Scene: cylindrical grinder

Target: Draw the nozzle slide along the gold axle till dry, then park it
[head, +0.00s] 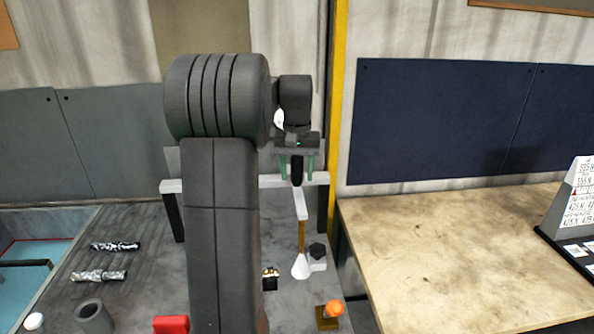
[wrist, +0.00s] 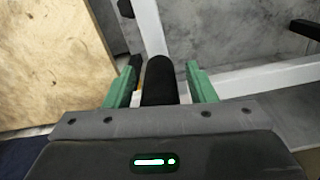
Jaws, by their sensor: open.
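My gripper (head: 297,168) has two green fingers, standing apart at the white rail in the head view. In the wrist view my gripper (wrist: 159,86) has a black grip (wrist: 160,80) between its open fingers, with no clear hold on it. The black grip (head: 297,172) sits at the top of a white slide arm (head: 301,203). A gold rod (head: 301,235) runs down from this arm to a white cone-shaped nozzle (head: 300,267). A small gold and black piece (head: 269,279) shows beside my arm. My arm hides the bench around it, so I cannot tell whether it belongs to the gold axle.
The white rail (head: 245,183) spans the bench. A dark axle (head: 115,246) and a silver axle (head: 99,276) lie at left. A grey cup (head: 91,315), a red block (head: 171,324) and an orange knob (head: 333,308) are near the front. The wooden table (head: 450,250) is mostly clear.

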